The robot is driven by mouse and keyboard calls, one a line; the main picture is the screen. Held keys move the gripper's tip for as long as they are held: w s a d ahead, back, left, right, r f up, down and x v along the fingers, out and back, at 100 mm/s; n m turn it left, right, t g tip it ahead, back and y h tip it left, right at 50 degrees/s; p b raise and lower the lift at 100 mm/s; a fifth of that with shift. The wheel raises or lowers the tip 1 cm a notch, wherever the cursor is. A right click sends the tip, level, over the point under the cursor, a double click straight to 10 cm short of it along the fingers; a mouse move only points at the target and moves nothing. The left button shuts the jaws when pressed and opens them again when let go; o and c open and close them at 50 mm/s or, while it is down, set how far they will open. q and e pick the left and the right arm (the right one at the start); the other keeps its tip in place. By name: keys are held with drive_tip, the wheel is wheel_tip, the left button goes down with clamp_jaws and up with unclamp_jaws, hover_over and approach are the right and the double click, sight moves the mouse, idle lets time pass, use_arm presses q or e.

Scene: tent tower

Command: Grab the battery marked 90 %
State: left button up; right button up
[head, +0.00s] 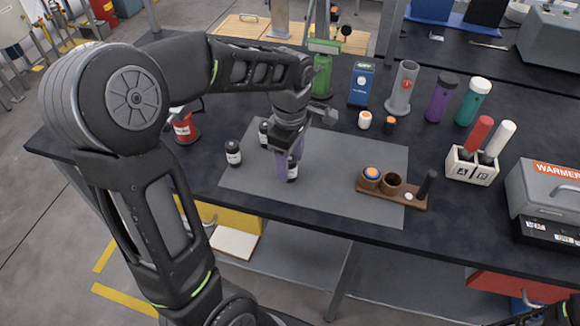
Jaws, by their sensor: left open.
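Several small black cylinders with white labels stand on and near the grey mat (335,207); their markings are too small to read, so I cannot tell which is the 90 % battery. One cylinder (233,152) stands at the mat's left edge. A second cylinder (264,133) stands behind it, partly hidden by my left gripper. A third cylinder (292,172) is at the fingers of my left gripper (289,168), partly covered by them. The gripper points down and is open; I cannot tell whether its fingers touch that cylinder. My right gripper is not visible.
A wooden holder (400,200) is on the mat's right side. A white stand (473,166) with red and white sticks is further right, near the warmer box (550,190). Bottles and a grey cylinder (402,88) line the back. The mat's front middle is clear.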

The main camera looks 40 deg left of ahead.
use_arm(q)
drive_tip(key=shift+c, duration=0.2)
clamp_jaws()
idle(0.6)
